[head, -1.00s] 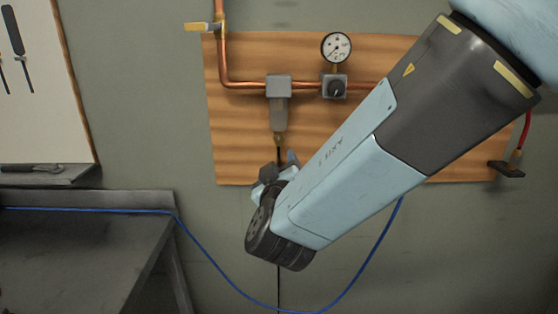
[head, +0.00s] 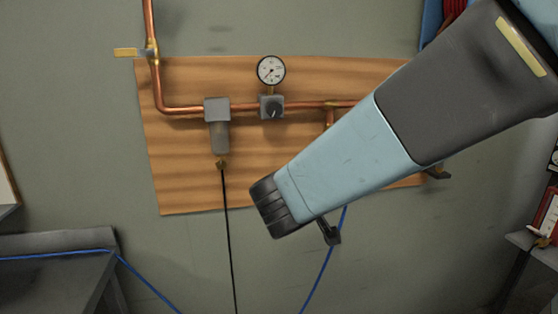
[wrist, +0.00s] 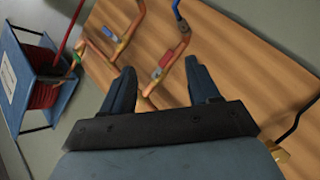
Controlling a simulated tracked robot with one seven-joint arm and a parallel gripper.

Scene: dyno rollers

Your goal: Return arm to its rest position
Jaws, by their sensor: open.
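My gripper (wrist: 160,84) is open in the wrist view. Its two dark fingers stand apart with nothing between them, in front of the wooden board (wrist: 232,70) with copper pipes. In the head view my arm reaches from the upper right down to the middle, across the right part of the board (head: 180,185).
A pressure gauge (head: 271,70) and a grey filter (head: 218,125) sit on the copper pipe (head: 156,80). A blue hose (head: 140,275) hangs below. A grey bench (head: 50,275) stands lower left. The wrist view shows a blue reel (wrist: 40,85) at left.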

